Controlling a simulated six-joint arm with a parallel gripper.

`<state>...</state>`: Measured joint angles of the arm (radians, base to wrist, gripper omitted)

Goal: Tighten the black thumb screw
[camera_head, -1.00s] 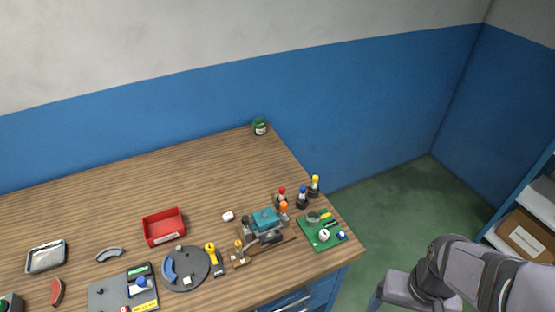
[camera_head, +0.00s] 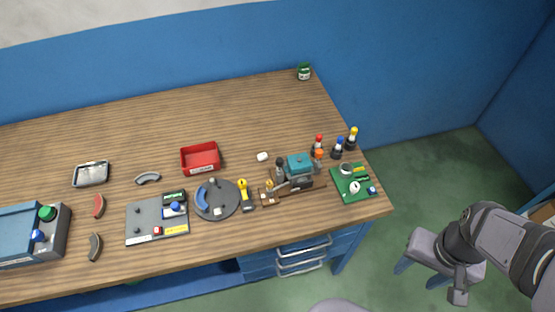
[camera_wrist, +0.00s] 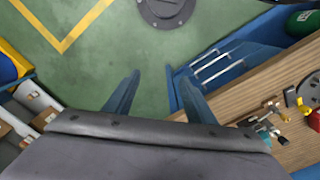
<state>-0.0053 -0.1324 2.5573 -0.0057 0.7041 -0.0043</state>
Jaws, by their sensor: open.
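Several small black knobs show in the head view, and I cannot tell which is the black thumb screw. One dark knob (camera_head: 280,162) stands at the left of a teal-topped device (camera_head: 299,164) near the bench's right end. Smaller dark knobs sit on a grey plate (camera_head: 150,236) and on a round grey disc (camera_head: 229,205). My gripper (camera_wrist: 155,84) is open and empty in the wrist view, its two fingers apart over the green floor. It is off the bench, well away from the teal device, which shows small at the right (camera_wrist: 264,138).
Open floor (camera_head: 420,185) lies right of the bench.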

